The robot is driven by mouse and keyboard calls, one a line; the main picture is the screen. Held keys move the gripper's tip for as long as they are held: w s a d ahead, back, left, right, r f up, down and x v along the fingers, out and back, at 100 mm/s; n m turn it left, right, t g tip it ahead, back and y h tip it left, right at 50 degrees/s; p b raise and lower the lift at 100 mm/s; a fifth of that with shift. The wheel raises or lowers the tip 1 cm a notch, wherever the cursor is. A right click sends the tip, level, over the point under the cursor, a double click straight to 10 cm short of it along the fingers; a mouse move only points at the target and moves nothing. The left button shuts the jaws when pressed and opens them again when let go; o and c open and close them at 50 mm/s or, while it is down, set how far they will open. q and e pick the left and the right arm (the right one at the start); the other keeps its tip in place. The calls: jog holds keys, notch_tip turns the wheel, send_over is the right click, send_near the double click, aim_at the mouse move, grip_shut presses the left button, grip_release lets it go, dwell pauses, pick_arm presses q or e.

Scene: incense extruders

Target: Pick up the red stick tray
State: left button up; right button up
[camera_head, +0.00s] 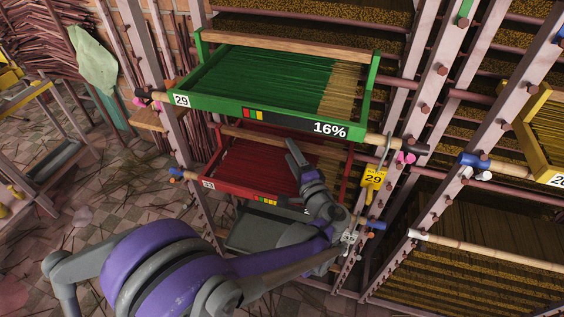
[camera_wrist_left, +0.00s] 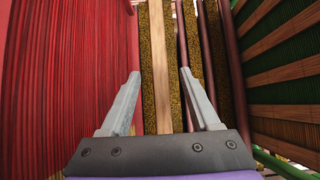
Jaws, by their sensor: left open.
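The red stick tray (camera_head: 212,188) hangs in the rack below the green tray. It has a red frame, dark red sticks and a label at its front left corner. My left gripper (camera_head: 294,150) is over its right part, and my wrist and arm hide some of its front. In the left wrist view the red sticks (camera_wrist_left: 68,70) fill the left side. There, the jaws of my left gripper (camera_wrist_left: 160,75) are apart. A pale wooden bar (camera_wrist_left: 171,65) shows between them, but I cannot tell whether it belongs to the red tray. My right gripper is not in view.
The green tray (camera_head: 262,80), marked 29 and 16%, hangs just above the red one. A yellow tag (camera_head: 374,179) hangs at its right. Rack posts (camera_head: 425,80) with pegs stand close at right. A yellow tray (camera_head: 541,125) is at far right. Sticks litter the floor.

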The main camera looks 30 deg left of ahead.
aim_at(283, 145)
pick_arm(q)
jog(key=x, duration=0.2)
jog(key=b+x, duration=0.1)
jog(key=x, duration=0.2)
jog(key=shift+s+a, duration=0.1)
jog(key=shift+a, duration=0.35)
grip_shut()
dwell(1.0)
